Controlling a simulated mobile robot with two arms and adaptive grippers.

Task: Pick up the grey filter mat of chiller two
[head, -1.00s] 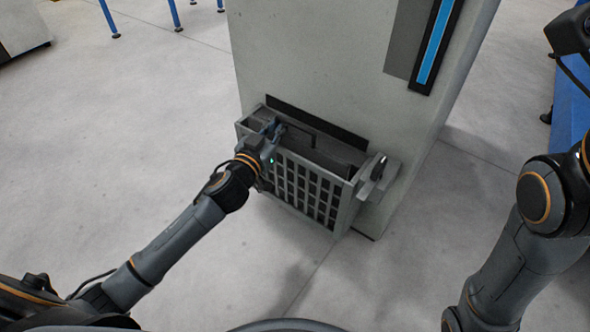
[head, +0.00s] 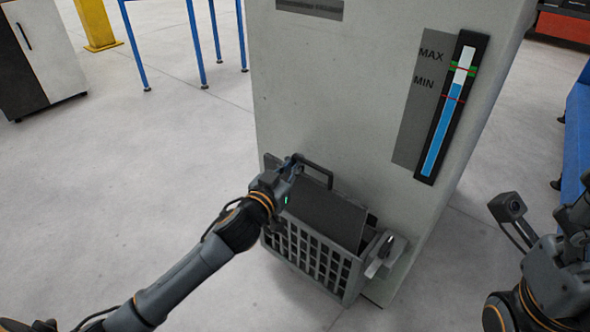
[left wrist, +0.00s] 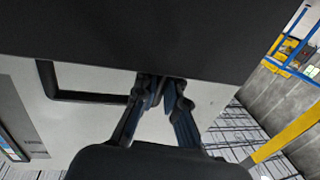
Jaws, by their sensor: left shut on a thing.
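The filter mat (head: 330,219) is a flat dark grey panel with a black handle (head: 319,171) on its top edge. It stands tilted, partly out of the grey slotted holder (head: 353,283) on the chiller's front; its lower part is hidden in the holder. My left gripper (head: 293,163) is shut on the handle near its left end. In the left wrist view the fingers (left wrist: 162,88) close on the handle's bar (left wrist: 90,97), with the dark mat (left wrist: 150,35) across the top. My right arm's wrist is at the right edge; its fingers are not clear.
The chiller (head: 340,100) is a tall light grey cabinet with a blue MIN/MAX level gauge (head: 444,120). A small grey latch (head: 383,252) sticks out at the holder's right. Blue table legs (head: 195,50) stand behind left. The floor at left is clear.

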